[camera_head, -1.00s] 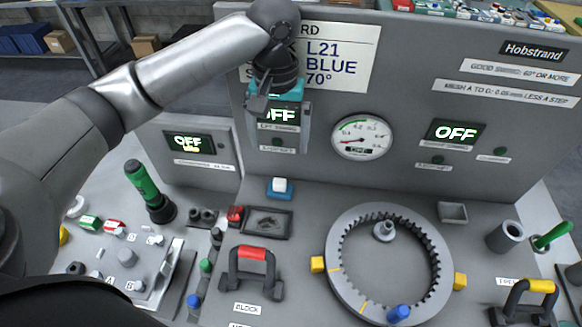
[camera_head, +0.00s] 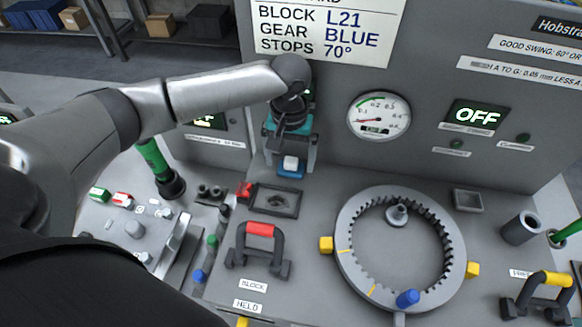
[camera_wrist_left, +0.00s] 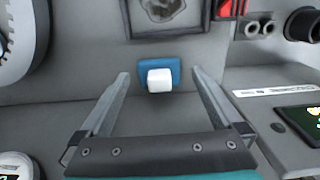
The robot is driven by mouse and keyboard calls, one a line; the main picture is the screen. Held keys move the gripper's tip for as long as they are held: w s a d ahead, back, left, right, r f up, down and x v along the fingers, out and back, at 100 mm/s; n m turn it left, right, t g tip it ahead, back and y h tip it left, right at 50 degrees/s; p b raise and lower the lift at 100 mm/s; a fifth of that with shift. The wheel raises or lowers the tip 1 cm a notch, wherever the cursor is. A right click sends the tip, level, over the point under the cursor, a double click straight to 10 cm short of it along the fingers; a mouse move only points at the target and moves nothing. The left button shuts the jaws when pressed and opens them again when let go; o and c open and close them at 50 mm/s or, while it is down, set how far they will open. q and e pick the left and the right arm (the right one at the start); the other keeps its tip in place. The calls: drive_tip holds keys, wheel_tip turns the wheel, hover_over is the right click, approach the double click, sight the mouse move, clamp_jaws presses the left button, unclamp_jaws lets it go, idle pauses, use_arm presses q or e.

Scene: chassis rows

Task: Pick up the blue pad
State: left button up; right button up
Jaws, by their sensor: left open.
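The blue pad (camera_head: 290,174) is a small blue piece with a white block on it, on the grey bench near the upright panel. In the left wrist view the pad (camera_wrist_left: 174,68) lies ahead, between the lines of the two fingers. My left gripper (camera_head: 291,157) reaches down above and behind the pad, close to the panel. In the left wrist view my left gripper (camera_wrist_left: 160,74) is open, with nothing held between its fingers. Whether the fingertips are level with the pad is hard to tell. My right gripper is not in view.
A dark framed tray (camera_head: 272,200) and a red-topped handle (camera_head: 260,231) stand in front of the pad. A large toothed ring (camera_head: 350,270) is at the right. A gauge (camera_head: 379,115) is on the panel beside the gripper.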

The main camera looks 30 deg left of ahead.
use_arm(q)
drive_tip(key=shift+f, duration=0.85)
drive_tip(key=shift+c, duration=0.2)
drive_tip(key=c, duration=1.3)
drive_tip(key=shift+r, duration=0.15)
